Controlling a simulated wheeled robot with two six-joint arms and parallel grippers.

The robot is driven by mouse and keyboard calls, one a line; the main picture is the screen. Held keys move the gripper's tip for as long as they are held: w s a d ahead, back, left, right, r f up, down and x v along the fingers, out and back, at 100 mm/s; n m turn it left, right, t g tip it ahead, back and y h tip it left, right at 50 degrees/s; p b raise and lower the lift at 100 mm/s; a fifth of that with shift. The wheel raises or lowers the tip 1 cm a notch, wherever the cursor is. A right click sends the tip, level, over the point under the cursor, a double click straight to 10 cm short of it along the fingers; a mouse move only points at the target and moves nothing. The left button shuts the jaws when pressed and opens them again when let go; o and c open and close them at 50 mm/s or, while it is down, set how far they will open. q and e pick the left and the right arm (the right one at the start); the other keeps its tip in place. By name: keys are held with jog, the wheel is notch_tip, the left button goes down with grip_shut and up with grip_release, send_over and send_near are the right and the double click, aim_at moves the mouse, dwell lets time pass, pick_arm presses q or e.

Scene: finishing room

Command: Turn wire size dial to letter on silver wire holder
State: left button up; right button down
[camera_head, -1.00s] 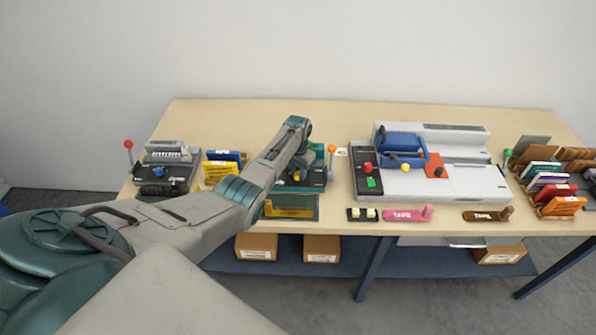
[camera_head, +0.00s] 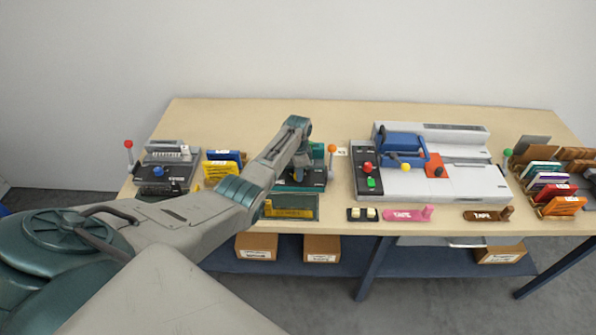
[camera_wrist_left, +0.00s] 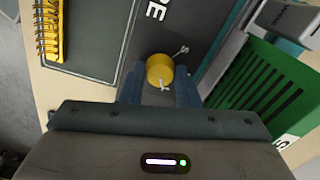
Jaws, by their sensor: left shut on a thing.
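The wire size dial is a round yellow knob (camera_wrist_left: 160,70) on a dark panel, seen in the left wrist view. A small letter S shows on the panel beyond it, and a Y-like mark sits at its near edge. My left gripper (camera_wrist_left: 159,88) is shut on the dial, with a blue finger on either side. In the head view my left gripper (camera_head: 298,174) is over the teal machine (camera_head: 313,187), and the arm hides the dial. I cannot clearly make out the silver wire holder or its letter. My right gripper is not in view.
A grey machine with a blue knob (camera_head: 158,172) and red-tipped lever stands at the left. Orange-tipped lever (camera_head: 332,149) rises beside the teal machine. A large grey machine (camera_head: 457,179) fills the right. In the wrist view, a green slotted part (camera_wrist_left: 268,88) is close to the right.

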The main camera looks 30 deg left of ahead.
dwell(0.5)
pick_arm(q)
jog(key=o, duration=1)
jog(key=shift+c, duration=0.2)
jog(key=shift+r, duration=0.1)
notch_tip(320, 180, up, 11)
jog(key=b, duration=0.3)
jog(key=shift+f, duration=0.2)
